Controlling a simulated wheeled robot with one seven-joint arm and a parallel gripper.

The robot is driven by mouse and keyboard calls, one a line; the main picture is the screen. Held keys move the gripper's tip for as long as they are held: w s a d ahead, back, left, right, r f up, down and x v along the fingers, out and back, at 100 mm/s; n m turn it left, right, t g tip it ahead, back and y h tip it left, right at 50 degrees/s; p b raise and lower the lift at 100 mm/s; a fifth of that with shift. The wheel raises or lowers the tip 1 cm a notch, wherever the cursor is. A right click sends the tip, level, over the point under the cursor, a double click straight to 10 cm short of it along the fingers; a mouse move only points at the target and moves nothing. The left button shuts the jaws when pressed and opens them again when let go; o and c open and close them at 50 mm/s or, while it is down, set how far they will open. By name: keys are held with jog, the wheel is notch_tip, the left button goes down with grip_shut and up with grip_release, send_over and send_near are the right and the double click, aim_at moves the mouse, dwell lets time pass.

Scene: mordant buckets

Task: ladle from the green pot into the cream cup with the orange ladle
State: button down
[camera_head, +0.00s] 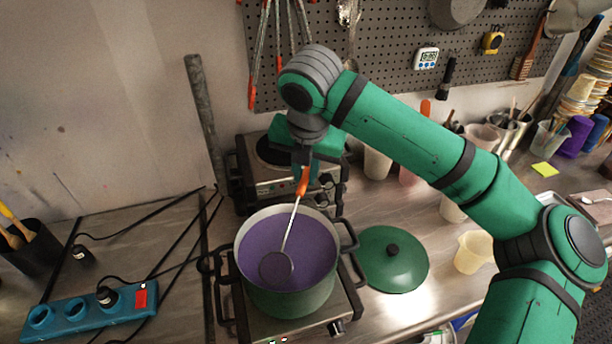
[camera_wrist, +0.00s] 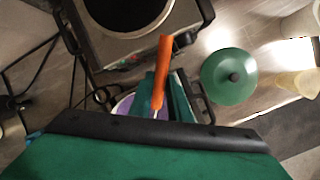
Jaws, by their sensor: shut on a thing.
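The green pot (camera_head: 290,300) stands on a burner in the head view, holding purple liquid (camera_head: 318,250). The orange ladle (camera_head: 301,186) has an orange handle and a metal shaft; its bowl (camera_head: 277,269) is at the liquid's surface, near the front left of the pot. My gripper (camera_head: 304,172) is above the pot's back rim, shut on the ladle's handle. In the wrist view the orange handle (camera_wrist: 160,75) sticks up between the fingers, and my gripper hides most of the pot. The cream cup (camera_head: 473,252) stands upright on the counter, right of the pot.
A green lid (camera_head: 393,259) lies on the counter between pot and cup. A second burner (camera_head: 262,185) stands behind the pot. A blue power strip (camera_head: 88,312) and black cables lie at left. Other containers (camera_head: 378,163) stand at the back right.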

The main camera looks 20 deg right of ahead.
jog(key=shift+a+r, duration=0.2)
jog(key=shift+r, duration=0.75)
jog(key=shift+s+d+r, duration=0.1)
jog(key=shift+r, duration=1.1)
jog(key=shift+w+r+g+y, duration=0.2)
jog(key=shift+r+g+y, duration=0.2)
jog(key=shift+r+g, duration=0.2)
jog(key=shift+s+r+g, duration=0.1)
jog(key=shift+r+g, duration=0.2)
jog(key=shift+r, duration=0.05)
jog(key=shift+s, duration=0.1)
